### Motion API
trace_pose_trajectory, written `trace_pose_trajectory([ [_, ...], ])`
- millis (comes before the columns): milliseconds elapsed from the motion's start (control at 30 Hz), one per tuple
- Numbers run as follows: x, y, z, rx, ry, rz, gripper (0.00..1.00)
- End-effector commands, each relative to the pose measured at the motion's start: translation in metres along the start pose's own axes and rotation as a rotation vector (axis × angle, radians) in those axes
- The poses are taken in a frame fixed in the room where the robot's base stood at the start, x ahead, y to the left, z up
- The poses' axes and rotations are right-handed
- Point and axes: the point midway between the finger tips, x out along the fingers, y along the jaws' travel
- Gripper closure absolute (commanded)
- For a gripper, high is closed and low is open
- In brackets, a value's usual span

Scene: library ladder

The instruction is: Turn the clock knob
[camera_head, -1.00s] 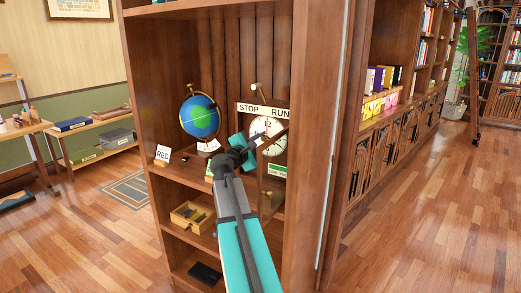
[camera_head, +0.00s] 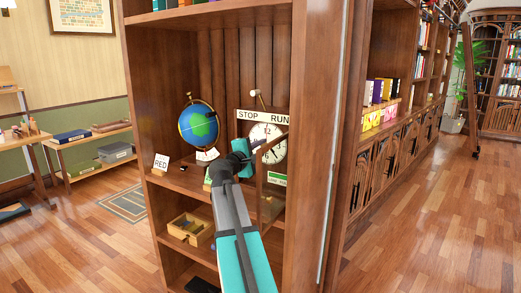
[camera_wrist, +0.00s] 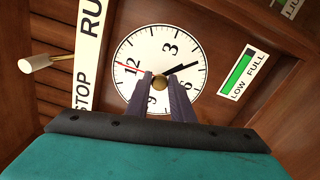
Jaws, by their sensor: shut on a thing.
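The clock (camera_head: 266,131) has a white face with black numerals and stands in the shelf. Its face also fills the middle of the wrist view (camera_wrist: 135,48), turned sideways, with black hands and a thin red hand. The round brass clock knob (camera_wrist: 160,82) sits at the middle of the dial. My gripper (camera_wrist: 160,80) has its two dark fingers on either side of the knob and is shut on it. In the head view my gripper (camera_head: 257,146) reaches the clock from the left front, and its fingertips are hard to make out.
A STOP/RUN plate (camera_head: 262,116) with a white-tipped lever (camera_head: 258,93) is above the dial. A green LOW/FULL gauge (camera_wrist: 238,73) is below it.

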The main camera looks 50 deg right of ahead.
Motion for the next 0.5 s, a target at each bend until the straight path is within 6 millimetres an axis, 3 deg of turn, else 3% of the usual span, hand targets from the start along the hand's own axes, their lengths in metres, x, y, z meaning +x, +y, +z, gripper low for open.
trace_pose_trajectory([
  [67,0.0016,0.0010,0.0023,-0.002,-0.005,0.002,1.00],
  [100,0.0016,0.0011,0.0023,-0.002,-0.005,0.002,0.74],
  [200,0.0012,0.0009,0.0017,-0.002,-0.004,0.002,0.61],
  [500,-0.0003,0.0003,0.0002,-0.002,-0.001,0.001,0.61],
])
